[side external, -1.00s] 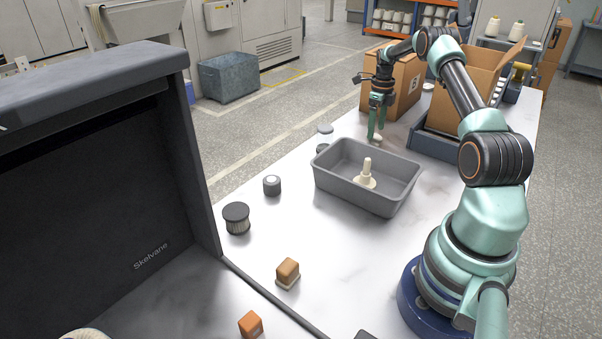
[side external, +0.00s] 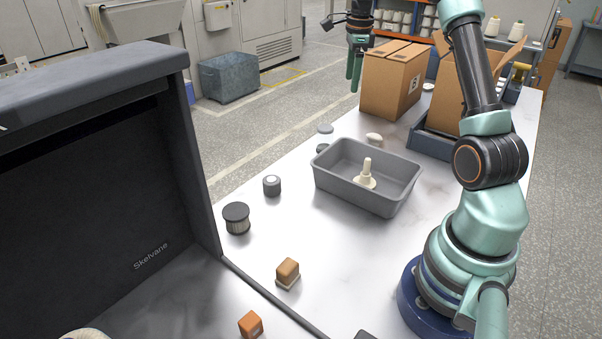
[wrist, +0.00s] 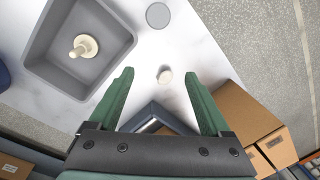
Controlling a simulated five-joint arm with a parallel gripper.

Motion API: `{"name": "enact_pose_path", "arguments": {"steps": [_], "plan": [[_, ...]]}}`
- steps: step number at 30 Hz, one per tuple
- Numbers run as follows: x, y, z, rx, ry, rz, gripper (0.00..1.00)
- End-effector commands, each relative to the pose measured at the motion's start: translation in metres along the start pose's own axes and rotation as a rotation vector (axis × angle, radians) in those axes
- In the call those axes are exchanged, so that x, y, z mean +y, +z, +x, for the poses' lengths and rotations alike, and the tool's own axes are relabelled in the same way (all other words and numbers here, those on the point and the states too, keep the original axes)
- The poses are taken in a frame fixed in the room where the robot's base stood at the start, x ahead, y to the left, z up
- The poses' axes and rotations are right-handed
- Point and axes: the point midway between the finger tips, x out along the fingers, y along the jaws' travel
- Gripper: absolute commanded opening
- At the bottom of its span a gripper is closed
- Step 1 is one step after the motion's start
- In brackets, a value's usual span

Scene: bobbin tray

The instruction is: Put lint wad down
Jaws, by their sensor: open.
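The lint wad (side external: 374,139) is a small off-white lump lying on the white table just behind the grey tray (side external: 332,186). It also shows in the wrist view (wrist: 165,76), ahead of and between the fingertips, apart from both. My gripper (side external: 354,75) is open and empty, raised high above the table near the cardboard box. Its two green fingers are spread wide in the wrist view (wrist: 160,75). A cream bobbin-like piece (side external: 366,172) stands upright inside the tray, and it shows in the wrist view too (wrist: 84,46).
Cardboard boxes (side external: 388,84) stand at the back right of the table, beside a dark blue bin (side external: 432,146). A grey disc (side external: 325,129), a grey cylinder (side external: 272,186), a black-capped filter (side external: 237,218) and orange-brown blocks (side external: 288,272) lie left and in front. Table around the wad is mostly clear.

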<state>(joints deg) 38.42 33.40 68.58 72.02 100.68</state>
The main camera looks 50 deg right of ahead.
Motion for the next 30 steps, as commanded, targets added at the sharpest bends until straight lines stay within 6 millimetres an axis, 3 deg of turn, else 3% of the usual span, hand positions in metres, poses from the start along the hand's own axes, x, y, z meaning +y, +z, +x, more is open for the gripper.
{"name": "enact_pose_path", "arguments": {"steps": [1,6,12,21,25,30], "plan": [[0.015,0.020,-0.017,-0.009,-0.026,-0.135,0.82],[0.069,0.068,-0.056,-0.024,-0.102,-0.587,0.82],[0.145,0.105,-0.084,-0.023,-0.203,-1.114,0.82],[0.260,0.123,-0.088,0.028,-0.383,-1.880,0.82],[0.296,0.122,-0.080,0.064,-0.457,-2.140,0.82],[0.320,0.120,-0.070,0.099,-0.513,-2.330,0.82]]}}
